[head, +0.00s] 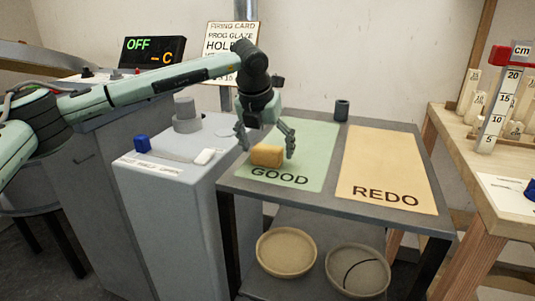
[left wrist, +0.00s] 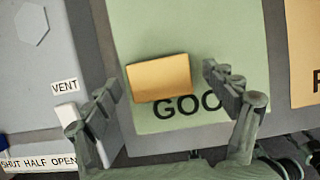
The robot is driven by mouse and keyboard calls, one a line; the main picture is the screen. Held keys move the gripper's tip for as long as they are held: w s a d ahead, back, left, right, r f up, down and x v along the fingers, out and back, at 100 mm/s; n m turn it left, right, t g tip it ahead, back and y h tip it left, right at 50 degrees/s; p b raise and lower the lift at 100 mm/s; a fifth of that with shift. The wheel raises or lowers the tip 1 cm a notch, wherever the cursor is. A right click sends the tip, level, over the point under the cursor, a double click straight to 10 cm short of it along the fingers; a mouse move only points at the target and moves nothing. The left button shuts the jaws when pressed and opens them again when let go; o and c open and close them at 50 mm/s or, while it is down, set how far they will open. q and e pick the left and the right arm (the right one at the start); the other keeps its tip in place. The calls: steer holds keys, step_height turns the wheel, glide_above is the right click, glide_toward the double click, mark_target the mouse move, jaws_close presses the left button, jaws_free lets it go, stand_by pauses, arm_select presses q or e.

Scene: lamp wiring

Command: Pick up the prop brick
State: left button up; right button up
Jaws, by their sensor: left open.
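The prop brick (head: 267,155) is a yellow-tan block lying on the green GOOD mat (head: 312,160). It also shows in the left wrist view (left wrist: 158,78), just above the word GOOD and near the mat's left edge. My left gripper (head: 266,148) is open above the brick, pointing down, with one finger on each side of it. In the left wrist view the left gripper (left wrist: 163,85) has its fingers apart, and the brick lies between and slightly beyond the tips. I see no contact. My right gripper is not in view.
The tan REDO mat (head: 388,170) lies to the right on the same table. A small dark cylinder (head: 341,110) stands at the table's back edge. A grey box with a white slider (head: 204,157) and a blue knob (head: 142,144) adjoins on the left. Two round dishes sit on the shelf below.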

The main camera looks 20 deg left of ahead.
arm_select(q)
steer(key=shift+w+f, duration=0.25)
steer(key=shift+f, duration=0.35)
steer(key=shift+r, duration=0.1)
steer(key=c, duration=1.3)
